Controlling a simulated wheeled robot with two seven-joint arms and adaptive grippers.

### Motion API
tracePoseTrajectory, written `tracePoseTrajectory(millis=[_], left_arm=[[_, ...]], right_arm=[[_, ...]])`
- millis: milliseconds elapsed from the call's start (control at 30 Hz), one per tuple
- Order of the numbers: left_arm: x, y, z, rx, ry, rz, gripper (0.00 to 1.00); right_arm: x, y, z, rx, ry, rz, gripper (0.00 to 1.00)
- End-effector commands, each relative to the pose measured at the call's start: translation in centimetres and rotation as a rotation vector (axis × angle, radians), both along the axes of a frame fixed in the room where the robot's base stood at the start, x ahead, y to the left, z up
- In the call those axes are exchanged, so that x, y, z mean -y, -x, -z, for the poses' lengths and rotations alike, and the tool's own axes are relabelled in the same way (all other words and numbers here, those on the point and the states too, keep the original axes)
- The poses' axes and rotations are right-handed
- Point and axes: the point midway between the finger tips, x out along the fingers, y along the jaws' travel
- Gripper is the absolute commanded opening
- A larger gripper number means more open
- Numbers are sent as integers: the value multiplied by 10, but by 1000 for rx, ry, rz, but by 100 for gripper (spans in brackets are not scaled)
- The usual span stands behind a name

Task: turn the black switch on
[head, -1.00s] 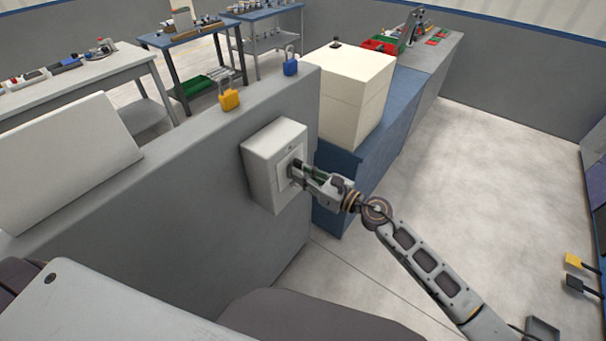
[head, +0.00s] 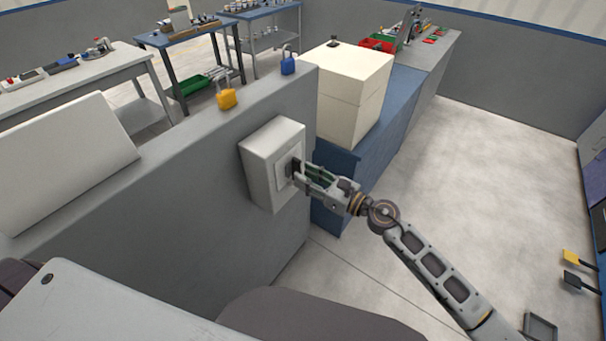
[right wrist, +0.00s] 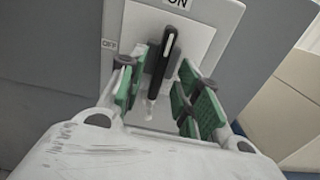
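The black switch (right wrist: 160,65) is a lever on a pale plate (right wrist: 191,52) of a grey box (head: 257,160), which is fixed to the side of a low wall. In the right wrist view its upper end points up, near the ON label (right wrist: 178,3); the OFF label (right wrist: 110,45) is to its left. My right gripper (right wrist: 165,93) is open, its green-padded fingers spread on either side of the lever with gaps visible. In the head view the right gripper (head: 300,173) is in front of the box, partly covering the plate. My left gripper is not in view.
A cream box (head: 350,95) stands on a blue cabinet (head: 375,150) behind the switch box.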

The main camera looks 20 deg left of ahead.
Motion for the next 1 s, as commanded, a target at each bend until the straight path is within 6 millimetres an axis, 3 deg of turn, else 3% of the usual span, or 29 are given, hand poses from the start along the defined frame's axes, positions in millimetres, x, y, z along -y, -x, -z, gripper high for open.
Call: tracePoseTrajectory(millis=[600, 1000], left_arm=[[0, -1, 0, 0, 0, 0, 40], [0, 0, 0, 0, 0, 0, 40]], right_arm=[[70, 25, 1, -2, 2, 1, 34], [91, 33, 0, 0, 0, 0, 34]])
